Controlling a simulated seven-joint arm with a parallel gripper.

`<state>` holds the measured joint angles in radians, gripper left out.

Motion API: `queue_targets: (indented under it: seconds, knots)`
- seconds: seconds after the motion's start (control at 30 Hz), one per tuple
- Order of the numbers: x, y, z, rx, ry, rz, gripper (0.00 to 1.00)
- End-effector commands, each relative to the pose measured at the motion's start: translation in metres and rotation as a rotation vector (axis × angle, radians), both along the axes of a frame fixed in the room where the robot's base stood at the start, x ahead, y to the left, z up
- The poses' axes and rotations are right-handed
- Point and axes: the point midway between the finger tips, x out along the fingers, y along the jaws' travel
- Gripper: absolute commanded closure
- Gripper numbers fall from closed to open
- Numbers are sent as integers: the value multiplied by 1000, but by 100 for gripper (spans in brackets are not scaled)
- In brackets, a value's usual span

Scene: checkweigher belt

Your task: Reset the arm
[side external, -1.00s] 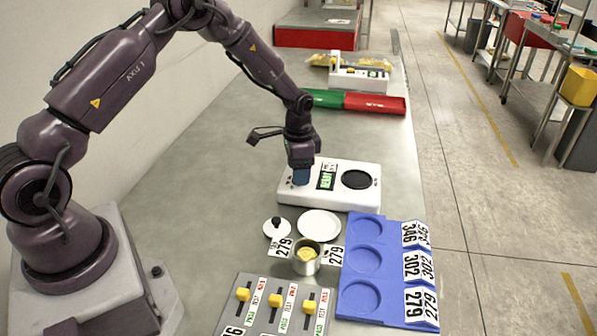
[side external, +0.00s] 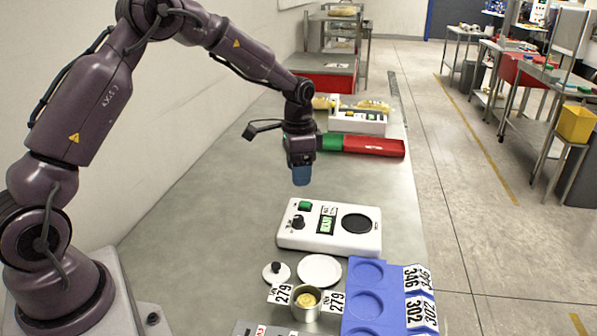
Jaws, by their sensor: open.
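My gripper (side external: 301,177) hangs in the air above the grey table, behind and a little left of the white checkweigher unit (side external: 331,227). It points down, is open, and holds nothing that I can see. The unit has a green button (side external: 305,206), a black knob (side external: 298,222), a lit green display and a round black pad (side external: 356,223). My gripper is apart from the unit and from everything on the table.
In front of the unit are a black-knobbed lid (side external: 276,272), a white disc (side external: 320,270), a metal cup (side external: 306,304) with yellowish contents, and a blue tray (side external: 394,312) with numbered tags. A green and red bar (side external: 374,147) lies behind. The table's left middle is clear.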

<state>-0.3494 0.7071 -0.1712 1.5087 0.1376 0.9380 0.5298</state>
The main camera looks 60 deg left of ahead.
Motion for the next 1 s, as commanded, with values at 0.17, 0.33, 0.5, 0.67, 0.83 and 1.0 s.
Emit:
queue_targets:
  seconds: [0.17, 0.33, 0.5, 0.67, 0.83, 1.0]
  knots:
    - [-5, -3, -5, -8, 14, 70, 41]
    - [-45, -15, 8, -5, 56, 207, 41]
    - [-84, -33, 51, 18, 15, 302, 41]
    - [-129, -54, 93, 29, -62, 378, 41]
    - [-180, -74, 127, 13, -165, 437, 41]
    - [-227, -91, 146, -26, -283, 454, 41]
